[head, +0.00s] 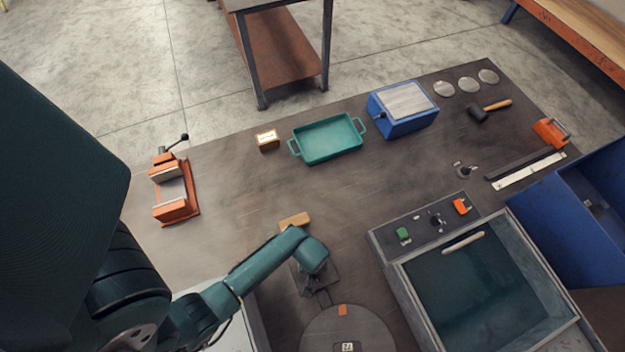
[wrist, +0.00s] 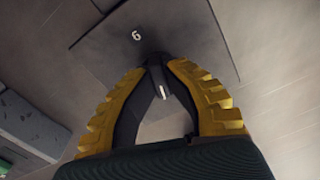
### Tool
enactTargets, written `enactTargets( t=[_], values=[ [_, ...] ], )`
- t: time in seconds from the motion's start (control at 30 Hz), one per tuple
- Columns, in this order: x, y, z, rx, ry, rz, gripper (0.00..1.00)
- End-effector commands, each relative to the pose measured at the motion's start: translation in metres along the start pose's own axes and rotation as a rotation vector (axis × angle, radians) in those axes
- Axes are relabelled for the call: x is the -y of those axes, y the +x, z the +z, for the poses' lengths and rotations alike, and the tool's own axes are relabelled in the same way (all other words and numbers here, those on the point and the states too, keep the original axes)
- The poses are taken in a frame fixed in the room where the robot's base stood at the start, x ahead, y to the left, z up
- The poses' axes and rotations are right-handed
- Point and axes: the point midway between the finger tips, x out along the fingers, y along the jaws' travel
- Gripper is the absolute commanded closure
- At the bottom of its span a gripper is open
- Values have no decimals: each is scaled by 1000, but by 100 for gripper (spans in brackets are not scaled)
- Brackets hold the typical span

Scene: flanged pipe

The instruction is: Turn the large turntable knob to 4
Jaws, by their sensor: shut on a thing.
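In the wrist view, my gripper (wrist: 155,75) points down with its two yellow-backed fingers closed around a small black knob (wrist: 161,90). A short white line shows on the knob between the fingers. The knob is over a dark square plate (wrist: 205,45), where a white "6" is readable beyond the fingertips; other numbers are hidden. In the head view, the large round turntable (head: 325,328) is at the bottom centre. The plate (head: 328,272) is just behind it, mostly under my wrist. The fingertips and knob are hidden there by my arm.
A tan block (head: 294,221) lies close behind my wrist. A glass-topped cabinet (head: 470,275) with a control panel stands to the right. An orange vise (head: 173,190), green tray (head: 328,139) and blue box (head: 401,108) are farther off. The mid-table is clear.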

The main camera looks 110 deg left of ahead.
Motion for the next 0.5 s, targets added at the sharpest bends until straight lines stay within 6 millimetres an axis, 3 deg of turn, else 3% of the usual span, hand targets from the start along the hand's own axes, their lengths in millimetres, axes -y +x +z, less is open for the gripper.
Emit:
enactTargets(
  t=[0.5],
  values=[
    [1,-1,1,2,492,-3,100]
  ],
)
